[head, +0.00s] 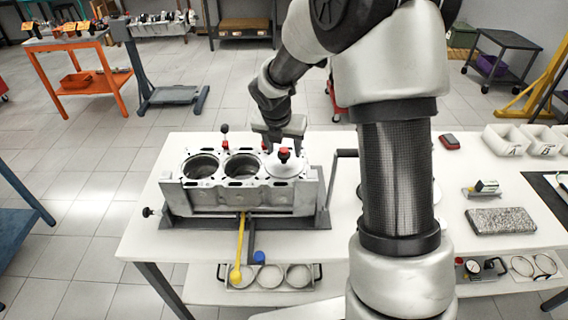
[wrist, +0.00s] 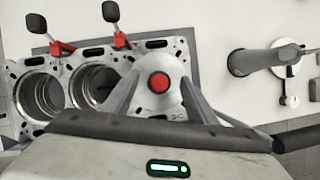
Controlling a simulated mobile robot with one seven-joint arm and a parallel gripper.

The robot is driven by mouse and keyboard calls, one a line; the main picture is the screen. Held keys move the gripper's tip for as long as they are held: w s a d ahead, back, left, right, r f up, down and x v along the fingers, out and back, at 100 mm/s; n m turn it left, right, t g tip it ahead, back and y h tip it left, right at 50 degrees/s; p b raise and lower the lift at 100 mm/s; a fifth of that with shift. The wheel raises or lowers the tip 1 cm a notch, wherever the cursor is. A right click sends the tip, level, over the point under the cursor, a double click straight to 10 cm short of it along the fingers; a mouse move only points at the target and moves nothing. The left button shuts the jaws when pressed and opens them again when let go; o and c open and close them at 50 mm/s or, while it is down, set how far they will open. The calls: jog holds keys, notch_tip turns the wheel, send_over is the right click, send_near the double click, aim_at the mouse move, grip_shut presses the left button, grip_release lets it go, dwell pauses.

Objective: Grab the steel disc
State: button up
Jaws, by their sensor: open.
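A pale round steel disc (head: 285,169) with a red-topped knob lies over the right-hand bore of the engine block (head: 240,198). In the wrist view the disc (wrist: 160,102) shows with its red centre, and the block (wrist: 70,70) is around it and to the left. My gripper (head: 282,136) is above the disc, pointing down. In the wrist view my gripper (wrist: 160,80) is open, with one finger on each side of the red knob. I cannot tell whether the fingers touch the disc.
Two open bores lie left of the disc, with red-based black-tipped levers (wrist: 62,47) behind them. A crank handle (head: 345,154) stands at the block's right. A yellow tool (head: 239,250) hangs at the white bench (head: 148,225) front. A grey slab (head: 500,221) lies right.

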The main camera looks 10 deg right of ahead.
jog(key=shift+x, duration=0.75)
grip_shut()
